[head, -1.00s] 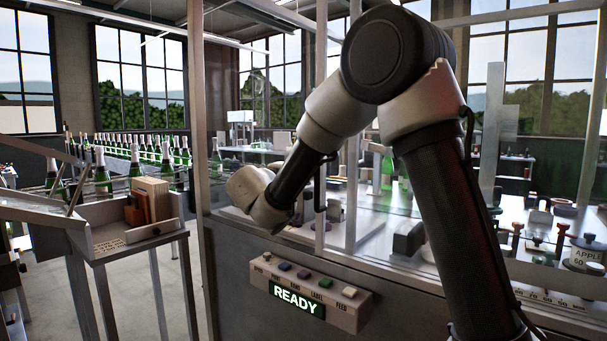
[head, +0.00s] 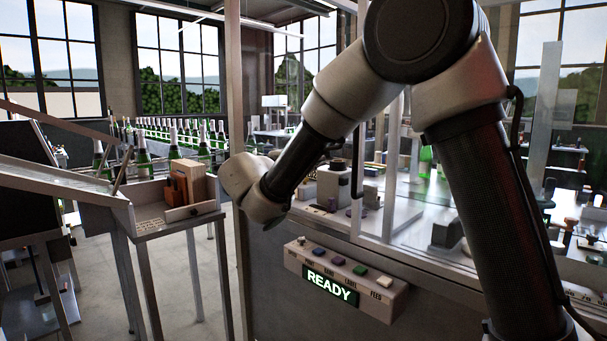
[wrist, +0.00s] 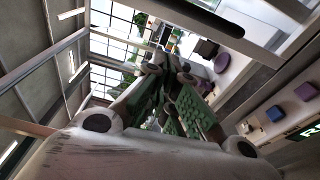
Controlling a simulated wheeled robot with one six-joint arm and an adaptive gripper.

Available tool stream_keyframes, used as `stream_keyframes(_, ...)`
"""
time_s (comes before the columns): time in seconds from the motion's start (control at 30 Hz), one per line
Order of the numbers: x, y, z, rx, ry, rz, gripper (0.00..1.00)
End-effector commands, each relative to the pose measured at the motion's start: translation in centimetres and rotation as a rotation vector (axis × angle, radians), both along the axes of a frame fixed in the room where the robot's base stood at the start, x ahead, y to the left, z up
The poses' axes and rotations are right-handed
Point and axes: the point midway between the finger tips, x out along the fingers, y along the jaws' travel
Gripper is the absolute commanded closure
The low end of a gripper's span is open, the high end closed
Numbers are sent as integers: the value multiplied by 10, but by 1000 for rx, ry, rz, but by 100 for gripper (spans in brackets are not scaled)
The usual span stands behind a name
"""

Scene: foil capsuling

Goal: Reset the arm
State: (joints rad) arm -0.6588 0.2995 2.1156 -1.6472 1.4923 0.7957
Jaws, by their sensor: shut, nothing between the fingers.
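My arm (head: 455,120) is bent in front of the machine in the head view, its wrist end (head: 255,190) hanging left of and above the button panel. My gripper (wrist: 172,95) shows in the wrist view with its dark fingers and green ribbed pads close together. It is shut and empty. In the head view the fingers are hidden behind the wrist.
The button panel (head: 388,297) with a lit READY display (head: 330,288) is on the machine front, below the wrist. A stand (head: 165,222) with a wooden block (head: 190,180) is at left. Several bottles (head: 145,165) line up behind it. Clear posts and glass enclose the machine.

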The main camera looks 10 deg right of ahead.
Motion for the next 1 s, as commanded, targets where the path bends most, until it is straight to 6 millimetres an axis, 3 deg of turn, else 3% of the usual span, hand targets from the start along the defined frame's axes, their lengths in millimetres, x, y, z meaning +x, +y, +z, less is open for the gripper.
stream_keyframes(0.17, -21, -29, -65, 29, 321, -79, 100)
stream_keyframes(0.3, -82, -82, -110, 218, 601, -184, 100)
stream_keyframes(0.4, -140, -122, -130, 446, 737, -256, 100)
stream_keyframes(0.5, -200, -149, -143, 724, 800, -300, 100)
stream_keyframes(0.7, -291, -166, -148, 1251, 686, -322, 100)
stream_keyframes(0.83, -326, -173, -139, 1479, 514, -336, 100)
stream_keyframes(1.0, -347, -195, -118, 1561, 332, -332, 100)
